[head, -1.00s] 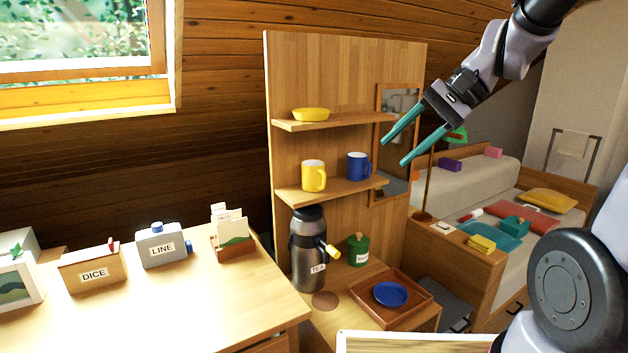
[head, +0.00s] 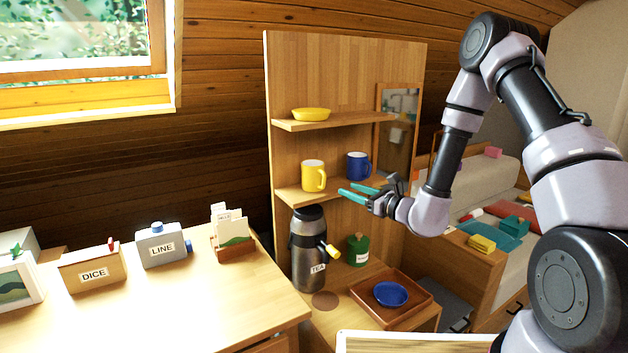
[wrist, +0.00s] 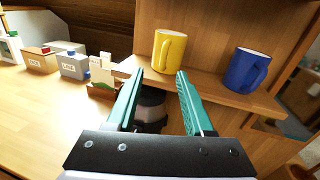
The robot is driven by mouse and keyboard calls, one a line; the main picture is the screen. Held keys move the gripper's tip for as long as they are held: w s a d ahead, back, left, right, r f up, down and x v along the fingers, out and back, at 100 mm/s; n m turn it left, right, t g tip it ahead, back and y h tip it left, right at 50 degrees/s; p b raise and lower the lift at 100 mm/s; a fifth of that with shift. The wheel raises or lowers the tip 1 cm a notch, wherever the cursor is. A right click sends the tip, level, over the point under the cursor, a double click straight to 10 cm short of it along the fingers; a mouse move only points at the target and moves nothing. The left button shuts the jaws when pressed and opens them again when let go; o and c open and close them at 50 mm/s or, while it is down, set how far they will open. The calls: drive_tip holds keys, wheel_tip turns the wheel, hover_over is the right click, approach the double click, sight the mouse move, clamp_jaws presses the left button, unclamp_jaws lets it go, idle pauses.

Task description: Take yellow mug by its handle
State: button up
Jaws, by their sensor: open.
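The yellow mug (head: 313,176) stands upright on the middle shelf, its handle on the right side. It also shows in the wrist view (wrist: 168,52), ahead of and above the fingertips, with its handle turned toward me. My gripper (head: 350,192) is open and empty, with teal fingers. In the head view its fingertips are at the right front of the shelf, below and to the right of the mug. In the wrist view my gripper (wrist: 160,75) shows a clear gap between its fingers. No contact with the mug shows.
A blue mug (head: 358,166) stands right of the yellow one on the same shelf (head: 290,191). A yellow bowl (head: 311,114) sits on the shelf above. A tea flask (head: 308,262), green jar (head: 358,249) and tray with blue bowl (head: 390,294) are below.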

approach(316, 178)
drive_tip(key=shift+m, duration=0.3)
drive_tip(key=x, duration=0.4)
drive_tip(key=shift+w+a+f, duration=0.15)
drive_tip(key=shift+w+a, duration=0.05)
drive_tip(key=shift+w, duration=0.15)
clamp_jaws()
idle(1.1)
